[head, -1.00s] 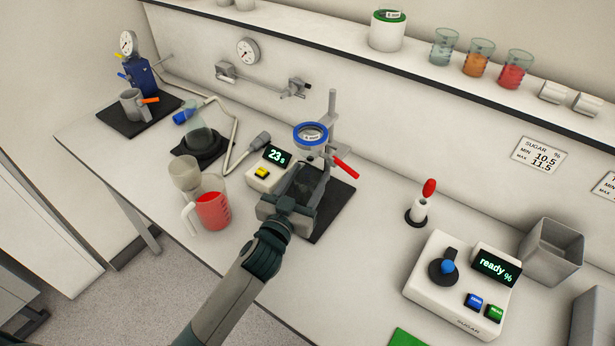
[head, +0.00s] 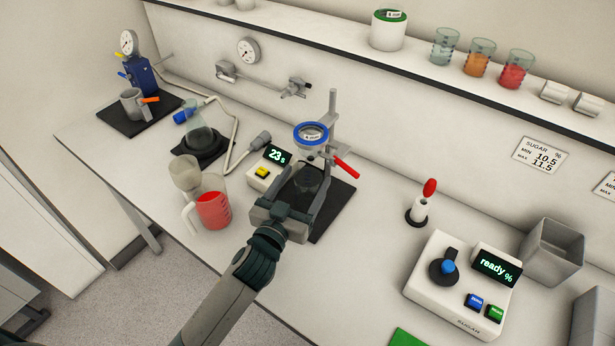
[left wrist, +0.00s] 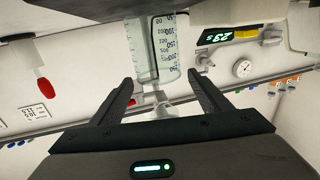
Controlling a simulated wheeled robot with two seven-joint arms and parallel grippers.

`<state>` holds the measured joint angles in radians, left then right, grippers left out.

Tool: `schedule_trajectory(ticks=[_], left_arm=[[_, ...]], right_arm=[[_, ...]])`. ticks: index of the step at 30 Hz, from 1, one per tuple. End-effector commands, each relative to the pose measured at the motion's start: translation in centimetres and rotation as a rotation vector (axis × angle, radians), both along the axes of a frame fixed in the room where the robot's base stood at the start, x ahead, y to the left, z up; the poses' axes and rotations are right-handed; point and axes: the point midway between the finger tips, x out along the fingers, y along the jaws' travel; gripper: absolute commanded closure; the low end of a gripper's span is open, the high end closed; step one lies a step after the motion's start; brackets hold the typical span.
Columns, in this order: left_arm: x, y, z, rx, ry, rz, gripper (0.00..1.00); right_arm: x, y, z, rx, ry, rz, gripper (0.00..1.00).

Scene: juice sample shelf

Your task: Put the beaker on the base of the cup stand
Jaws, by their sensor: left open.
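A clear beaker (head: 307,179) stands upright on the dark base (head: 338,200) of the cup stand (head: 332,125), below the cup with the blue ring (head: 311,135). My left gripper (head: 301,192) is open and empty, in front of the beaker on the near side of the stand. In the left wrist view, which is upside down, the graduated beaker (left wrist: 152,48) shows just past my spread fingertips (left wrist: 163,82), apart from them. My gripper partly hides the base's near side in the head view. My right gripper is not in view.
A timer (head: 267,170) reading 23 s stands beside the stand. A sugar meter (head: 461,285) is at the right.

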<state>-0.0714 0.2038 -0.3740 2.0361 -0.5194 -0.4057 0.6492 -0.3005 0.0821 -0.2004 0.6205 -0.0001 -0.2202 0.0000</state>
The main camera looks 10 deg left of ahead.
Motion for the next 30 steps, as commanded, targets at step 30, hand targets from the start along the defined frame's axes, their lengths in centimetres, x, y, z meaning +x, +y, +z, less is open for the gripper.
schedule_trajectory(ticks=[30], left_arm=[[-9.2,1.8,0.0,0.000,-0.001,0.000,0.30]], right_arm=[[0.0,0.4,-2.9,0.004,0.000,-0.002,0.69]])
